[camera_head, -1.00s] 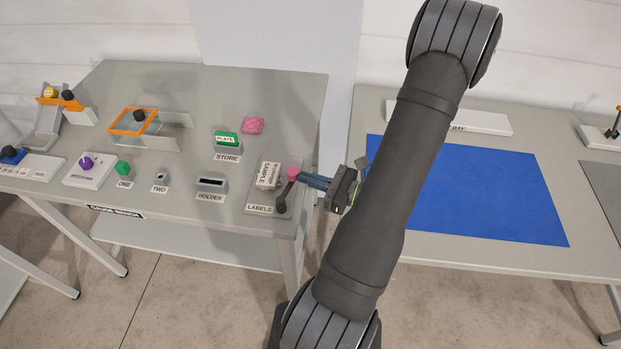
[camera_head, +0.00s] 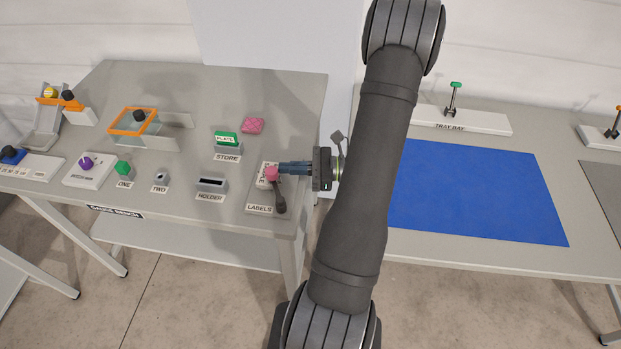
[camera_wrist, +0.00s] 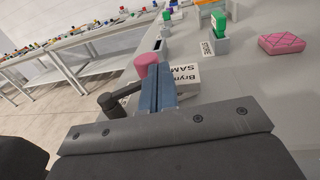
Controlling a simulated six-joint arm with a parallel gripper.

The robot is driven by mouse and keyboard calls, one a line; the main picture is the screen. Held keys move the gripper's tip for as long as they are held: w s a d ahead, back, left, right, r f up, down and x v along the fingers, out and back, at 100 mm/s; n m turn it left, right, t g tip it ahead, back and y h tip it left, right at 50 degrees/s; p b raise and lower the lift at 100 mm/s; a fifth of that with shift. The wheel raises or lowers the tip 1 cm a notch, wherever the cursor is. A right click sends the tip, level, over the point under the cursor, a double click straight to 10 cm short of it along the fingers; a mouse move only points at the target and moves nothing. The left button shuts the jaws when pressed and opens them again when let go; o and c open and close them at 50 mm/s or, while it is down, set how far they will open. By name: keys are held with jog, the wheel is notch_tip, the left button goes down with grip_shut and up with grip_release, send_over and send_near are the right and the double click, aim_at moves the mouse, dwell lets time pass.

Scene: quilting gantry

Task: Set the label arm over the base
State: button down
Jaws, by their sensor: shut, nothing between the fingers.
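The label arm is a dark lever (camera_head: 278,191) with a pink knob (camera_head: 271,173), on the grey base marked LABELS (camera_head: 256,198). A white printed label block on the base is partly hidden by the knob and fingers; it also shows in the wrist view (camera_wrist: 186,76). My gripper (camera_head: 281,168) is shut and empty, its blue fingers pointing left. Their tips are at the pink knob, which shows just beyond them in the wrist view (camera_wrist: 146,63); I cannot tell whether they touch. The lever's dark pivot (camera_wrist: 112,103) is left of the fingers there.
A HOLDER block (camera_head: 211,184), a green plate in the STORE stand (camera_head: 227,139) and a pink patterned block (camera_head: 252,125) stand nearby on the bench. A blue mat (camera_head: 480,190) lies on the right table. The bench's right edge is under my gripper.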

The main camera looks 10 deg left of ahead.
jog(key=shift+a, duration=0.7)
dwell(0.3)
jog(key=w+d, duration=0.8)
jog(key=d, duration=0.3)
jog(key=shift+d, duration=0.3)
jog(key=s+a, duration=0.4)
jog(key=a, duration=0.1)
jog(key=s+a, duration=0.2)
jog(key=a, duration=0.1)
jog(key=shift+a, duration=0.2)
jog(key=s+t, duration=0.1)
jog(key=s+d+m, duration=0.1)
jog(key=s+t, duration=0.1)
jog(key=shift+s+d+m+t, duration=0.1)
jog(key=shift+d+m+t, duration=0.2)
jog(key=shift+d, duration=0.1)
jog(key=shift+s+d+m+t, duration=0.35)
jog(key=shift+d+m+t, duration=0.2)
jog(key=shift+t, duration=0.35)
